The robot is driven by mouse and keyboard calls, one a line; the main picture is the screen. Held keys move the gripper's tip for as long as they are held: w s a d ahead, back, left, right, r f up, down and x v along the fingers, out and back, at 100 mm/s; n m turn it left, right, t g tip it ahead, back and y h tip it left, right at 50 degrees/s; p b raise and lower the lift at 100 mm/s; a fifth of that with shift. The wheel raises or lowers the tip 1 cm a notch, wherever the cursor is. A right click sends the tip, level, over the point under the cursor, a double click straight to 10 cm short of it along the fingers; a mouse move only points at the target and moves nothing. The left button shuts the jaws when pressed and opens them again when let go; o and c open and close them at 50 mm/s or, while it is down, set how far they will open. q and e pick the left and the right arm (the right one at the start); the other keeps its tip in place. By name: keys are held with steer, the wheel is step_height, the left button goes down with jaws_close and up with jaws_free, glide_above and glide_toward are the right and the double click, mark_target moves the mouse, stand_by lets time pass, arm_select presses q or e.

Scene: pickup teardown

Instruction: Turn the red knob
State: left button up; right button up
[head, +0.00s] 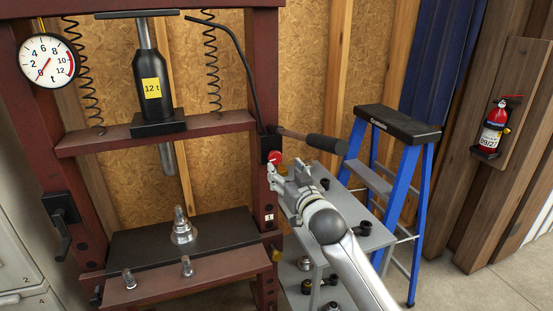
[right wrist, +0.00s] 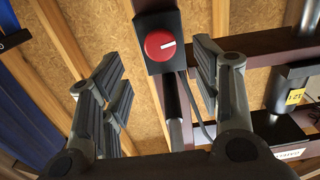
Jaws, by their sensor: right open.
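The red knob (head: 275,157) sits on a black box (head: 266,143) on the right post of the dark red press. In the right wrist view the round red knob (right wrist: 160,45) faces me, with a white mark pointing to the right. My right gripper (head: 281,168) is at the knob in the head view, just below and in front of it. In the right wrist view its two open fingers (right wrist: 160,85) stand left and right of the knob, apart from it, with nothing between them. My left gripper is not in view.
A black-gripped lever (head: 326,144) sticks out right of the post, close above my right gripper. A grey cart (head: 366,241) with small parts stands below my arm. A blue stepladder (head: 424,180) stands to the right. The press carries a gauge (head: 47,61) and a black jack (head: 149,75).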

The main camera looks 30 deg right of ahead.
mark_target(276, 160)
steer(key=p+x, duration=0.1)
steer(key=x, duration=0.6)
steer(key=shift+w+f, duration=0.1)
steer(key=shift+w, duration=0.15)
steer(key=c, duration=1)
steer(key=shift+p, duration=0.3)
steer(key=shift+c, duration=0.2)
